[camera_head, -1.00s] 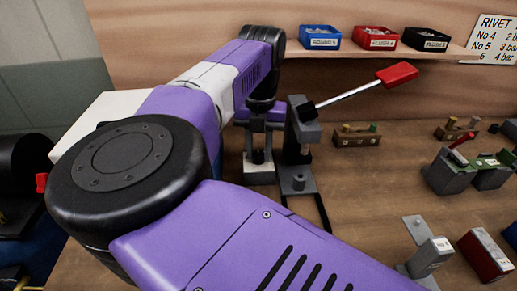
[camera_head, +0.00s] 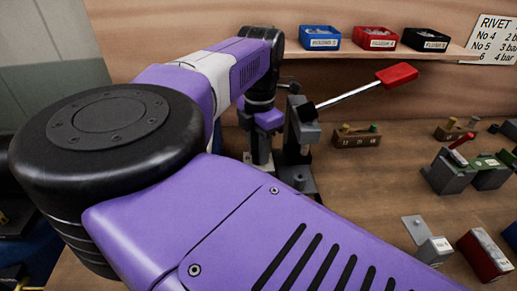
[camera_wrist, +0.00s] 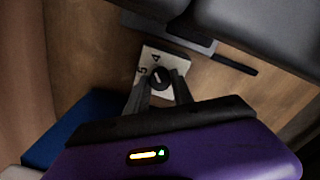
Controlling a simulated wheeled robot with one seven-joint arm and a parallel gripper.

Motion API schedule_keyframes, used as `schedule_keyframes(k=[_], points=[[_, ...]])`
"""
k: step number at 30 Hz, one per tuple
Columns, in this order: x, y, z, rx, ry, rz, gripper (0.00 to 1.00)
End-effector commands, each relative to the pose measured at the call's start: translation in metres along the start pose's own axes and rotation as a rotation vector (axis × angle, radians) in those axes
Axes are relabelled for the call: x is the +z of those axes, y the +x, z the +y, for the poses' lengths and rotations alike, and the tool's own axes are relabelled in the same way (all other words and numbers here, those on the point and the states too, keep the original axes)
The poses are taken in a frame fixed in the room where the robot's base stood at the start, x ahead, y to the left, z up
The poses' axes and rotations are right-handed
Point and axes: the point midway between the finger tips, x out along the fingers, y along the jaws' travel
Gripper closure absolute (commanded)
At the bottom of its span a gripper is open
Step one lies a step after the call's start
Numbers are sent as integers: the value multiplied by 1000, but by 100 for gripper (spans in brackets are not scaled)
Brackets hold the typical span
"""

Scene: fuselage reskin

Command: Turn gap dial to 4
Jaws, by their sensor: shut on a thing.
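The gap dial (camera_wrist: 161,73) is a small dark round knob with a pale mark, on a white plate (camera_wrist: 174,58) printed with 4 and 5. In the wrist view, the 4 is at the plate's upper edge and the 5 at its left. I cannot tell exactly which number the mark points to. My gripper (camera_wrist: 161,83) is shut on the dial, one finger on each side. In the head view my arm hides the dial and most of the plate.
A dark press-like stand (camera_head: 302,130) with a red-handled lever (camera_head: 397,74) is close beside my gripper on the right. Blue (camera_head: 320,38), red (camera_head: 374,38) and black (camera_head: 426,39) bins sit on the shelf. A small wooden block (camera_head: 356,138) stands farther right.

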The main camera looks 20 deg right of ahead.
Motion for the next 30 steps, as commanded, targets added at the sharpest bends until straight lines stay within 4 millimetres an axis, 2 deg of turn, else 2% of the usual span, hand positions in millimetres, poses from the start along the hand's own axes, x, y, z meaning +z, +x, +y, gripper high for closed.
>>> schedule_keyframes(k=[12,28,29,30], points=[[1,-1,0,2,180,-6,100],[1,-1,0,2,203,-7,100],[1,-1,0,2,203,-7,68],[1,-1,0,2,203,-7,60]])
